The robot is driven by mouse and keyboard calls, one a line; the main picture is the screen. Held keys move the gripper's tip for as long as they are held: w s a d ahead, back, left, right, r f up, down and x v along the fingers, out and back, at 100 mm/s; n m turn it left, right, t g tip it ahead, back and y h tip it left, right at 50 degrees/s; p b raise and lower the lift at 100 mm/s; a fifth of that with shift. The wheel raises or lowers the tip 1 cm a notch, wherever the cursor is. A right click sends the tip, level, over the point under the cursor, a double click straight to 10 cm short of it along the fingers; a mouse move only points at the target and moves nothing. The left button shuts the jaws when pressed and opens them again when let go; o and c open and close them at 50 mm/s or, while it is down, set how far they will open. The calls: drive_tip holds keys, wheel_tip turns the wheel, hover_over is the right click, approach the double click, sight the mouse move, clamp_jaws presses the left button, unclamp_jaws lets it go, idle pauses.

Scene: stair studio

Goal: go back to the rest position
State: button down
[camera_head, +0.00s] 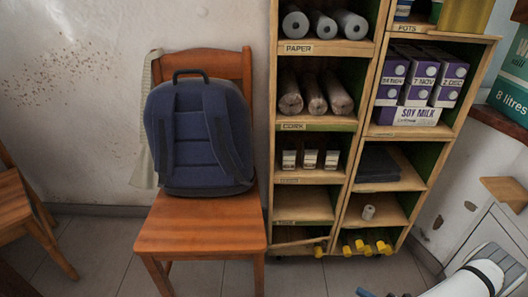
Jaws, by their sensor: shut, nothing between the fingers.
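My white arm (472,281) shows at the lower right, running down and left toward the bottom edge. Small blue and dark parts show at the bottom edge left of it, cut off by the frame. I cannot make out any fingers there, so my gripper is out of sight below the picture. Nothing is seen held.
A wooden chair (200,225) carries an upright blue backpack (200,138). A wooden shelf unit (350,185) with rolls, soy milk cartons (418,78) and small boxes stands right of it. A second chair (22,205) is at the left edge. Tiled floor (100,262) is open between the chairs.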

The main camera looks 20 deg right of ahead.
drive_tip(key=w+a+r+n+g+p, duration=0.4)
drive_tip(key=r+n, duration=0.4)
drive_tip(key=r, duration=0.5)
drive_tip(key=w+a+r+n+g+p, duration=0.2)
drive_tip(key=a+r+n+g+p, duration=0.2)
drive_tip(key=r+n+g+p, duration=0.65)
drive_tip(key=w+a+r+n+g+p, duration=0.15)
drive_tip(key=w+a+r+n, duration=0.3)
drive_tip(key=r, duration=1.15)
drive_tip(key=s+a+r+n+t+h+p, duration=0.1)
drive_tip(key=s+a+r+n+h+p, duration=0.1)
drive_tip(key=a+r+n+p, duration=0.3)
drive_tip(key=s+a+r+n+t+h+p, duration=0.1)
drive_tip(key=s+a+r+n+h+p, duration=0.2)
drive_tip(key=r+n, duration=0.8)
drive_tip(key=s+a+r+n+t+h+p, duration=0.1)
drive_tip(key=s+a+r+n+h+p, duration=0.2)
drive_tip(key=r, duration=1.7)
drive_tip(key=a+n+h+p, duration=0.3)
drive_tip(key=a+n+p, duration=0.2)
drive_tip(key=p, duration=0.2)
drive_tip(key=shift+a+p, duration=0.15)
drive_tip(key=shift+p, duration=0.2)
